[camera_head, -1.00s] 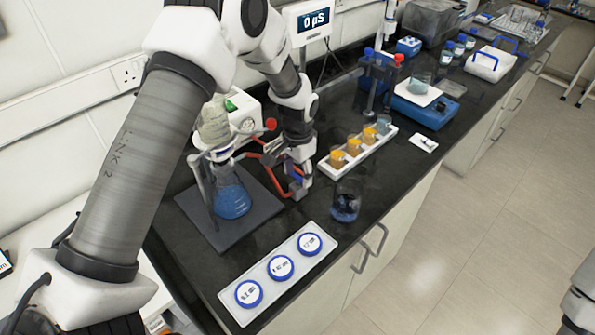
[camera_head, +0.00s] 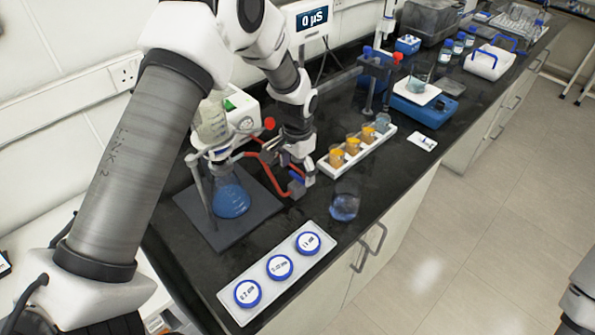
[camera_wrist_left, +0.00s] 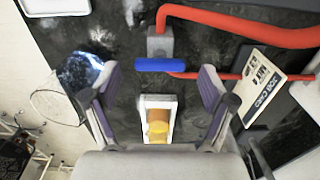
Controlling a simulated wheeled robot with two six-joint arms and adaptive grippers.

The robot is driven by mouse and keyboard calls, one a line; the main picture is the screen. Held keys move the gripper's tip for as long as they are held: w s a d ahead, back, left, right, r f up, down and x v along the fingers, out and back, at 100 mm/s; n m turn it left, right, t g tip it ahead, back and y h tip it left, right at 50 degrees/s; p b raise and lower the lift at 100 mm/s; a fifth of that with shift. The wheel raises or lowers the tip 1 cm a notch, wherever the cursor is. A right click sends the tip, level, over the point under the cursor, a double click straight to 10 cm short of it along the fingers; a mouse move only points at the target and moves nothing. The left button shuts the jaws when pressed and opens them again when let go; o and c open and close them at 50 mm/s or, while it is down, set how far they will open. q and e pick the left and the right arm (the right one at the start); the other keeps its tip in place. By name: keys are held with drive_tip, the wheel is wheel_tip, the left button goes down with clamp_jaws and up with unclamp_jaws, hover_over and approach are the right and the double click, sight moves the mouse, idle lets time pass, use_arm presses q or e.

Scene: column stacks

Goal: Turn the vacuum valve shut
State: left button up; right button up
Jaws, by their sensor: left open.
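The vacuum valve shows in the left wrist view as a small grey block (camera_wrist_left: 160,45) with a blue handle (camera_wrist_left: 163,65) lying crosswise in the picture. A red tube (camera_wrist_left: 240,28) joins it. My left gripper (camera_wrist_left: 160,92) is open and empty, with its two fingers on either side of the handle's line and the handle just ahead of the gap. I cannot tell whether they touch it. In the head view my left gripper (camera_head: 292,168) is low over the bench by the red tubing (camera_head: 270,176) and partly hides the valve. My right gripper is out of view.
A flask of blue liquid (camera_head: 231,197) stands left of the gripper on a dark pad (camera_head: 234,236). A beaker (camera_head: 345,203) and a white rack (camera_head: 334,171) of orange vials stand close on the right. A tray with blue-rimmed dishes (camera_head: 280,267) lies in front.

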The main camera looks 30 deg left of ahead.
sight(298, 175)
use_arm(q)
wheel_tip(298, 175, up, 11)
idle(0.5)
